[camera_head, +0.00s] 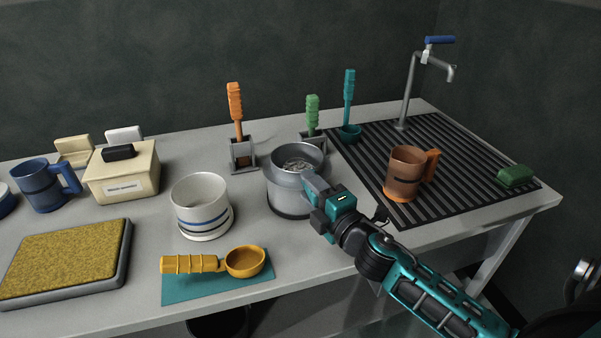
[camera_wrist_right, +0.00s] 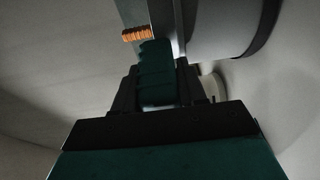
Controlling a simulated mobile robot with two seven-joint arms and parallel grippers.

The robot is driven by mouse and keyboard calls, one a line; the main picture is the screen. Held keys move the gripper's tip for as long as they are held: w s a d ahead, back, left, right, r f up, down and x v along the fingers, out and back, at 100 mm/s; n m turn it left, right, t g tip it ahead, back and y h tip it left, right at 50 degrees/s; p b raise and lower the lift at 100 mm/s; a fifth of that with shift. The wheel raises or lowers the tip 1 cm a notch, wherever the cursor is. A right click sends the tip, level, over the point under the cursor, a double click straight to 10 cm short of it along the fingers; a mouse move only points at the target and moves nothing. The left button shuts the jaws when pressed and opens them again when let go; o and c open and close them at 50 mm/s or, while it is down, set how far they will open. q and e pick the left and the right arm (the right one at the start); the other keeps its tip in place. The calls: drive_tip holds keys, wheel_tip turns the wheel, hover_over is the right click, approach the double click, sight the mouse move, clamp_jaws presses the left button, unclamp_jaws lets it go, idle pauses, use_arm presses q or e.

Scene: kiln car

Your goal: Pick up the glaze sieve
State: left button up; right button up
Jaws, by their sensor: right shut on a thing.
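The glaze sieve (camera_head: 298,160) appears to be the grey round vessel with mesh showing inside its rim, in the middle of the worktop in the head view. My right gripper (camera_head: 314,187) is at its near right side. In the right wrist view my right gripper (camera_wrist_right: 158,88) is shut on a ribbed dark green handle (camera_wrist_right: 156,62), beside the grey curved wall (camera_wrist_right: 218,30). The gripper hides this handle in the head view. Whether the vessel's base touches the worktop I cannot tell. My left gripper is not in view.
A white blue-banded pot (camera_head: 200,205) stands close left, with a yellow ladle (camera_head: 190,264) on a teal cloth (camera_head: 220,290) in front. Brush holders (camera_head: 243,153) stand behind. A brown mug (camera_head: 403,175) stands right on the black ribbed drainer (camera_head: 460,170), below a tap (camera_head: 410,90).

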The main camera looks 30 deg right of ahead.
clamp_jaws()
drive_tip(key=shift+r, duration=0.1)
